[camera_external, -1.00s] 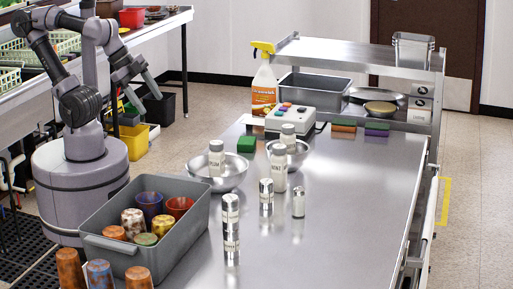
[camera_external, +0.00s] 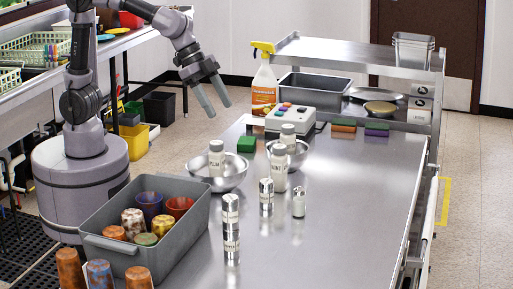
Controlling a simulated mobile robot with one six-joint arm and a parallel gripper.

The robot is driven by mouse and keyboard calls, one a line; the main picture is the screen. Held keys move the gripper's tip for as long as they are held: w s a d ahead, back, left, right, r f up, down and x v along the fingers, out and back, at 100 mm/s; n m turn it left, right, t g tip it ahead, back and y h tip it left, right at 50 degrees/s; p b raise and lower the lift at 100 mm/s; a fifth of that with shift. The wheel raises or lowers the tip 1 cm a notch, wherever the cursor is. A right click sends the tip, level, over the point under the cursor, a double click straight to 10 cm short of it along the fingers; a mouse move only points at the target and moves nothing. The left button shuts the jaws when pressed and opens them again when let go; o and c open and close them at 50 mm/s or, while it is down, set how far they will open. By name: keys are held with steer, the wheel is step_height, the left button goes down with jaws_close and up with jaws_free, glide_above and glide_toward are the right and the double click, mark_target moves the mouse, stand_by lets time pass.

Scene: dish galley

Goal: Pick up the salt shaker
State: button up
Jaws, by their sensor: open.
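Several shaker-like containers stand on the steel table, and their labels are too small to read surely, so I cannot tell which is the salt shaker. A small pale shaker (camera_external: 298,204) stands rightmost. Left of it is a silver-topped shaker (camera_external: 266,194), and nearer the front is another silver-topped shaker (camera_external: 230,210). My gripper (camera_external: 218,108) is open and empty, raised beyond the table's left edge, well away from the shakers.
Metal bowls (camera_external: 232,180) and a grey bin (camera_external: 97,240) of cups take up the table's left side, with loose cups (camera_external: 138,277) in front. A control box (camera_external: 291,122), spray bottle (camera_external: 264,88) and sponges (camera_external: 344,126) are at the back. The table's right side (camera_external: 350,220) is clear.

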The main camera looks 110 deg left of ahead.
steer(key=n, duration=0.1)
glide_toward(304, 198)
steer(key=shift+h, duration=0.4)
steer(key=f, duration=0.1)
steer(key=w+f+b, duration=0.1)
steer(key=a+f+b, duration=0.1)
steer(key=f, duration=0.1)
steer(key=shift+w+f, duration=0.1)
steer(key=shift+w, duration=0.3)
steer(key=b+x, duration=0.2)
steer(key=x, duration=0.4)
steer(key=shift+w+d, duration=0.15)
steer(key=shift+w, duration=0.05)
steer(key=shift+s, duration=0.1)
steer(key=shift+c, duration=0.5)
jaws_close()
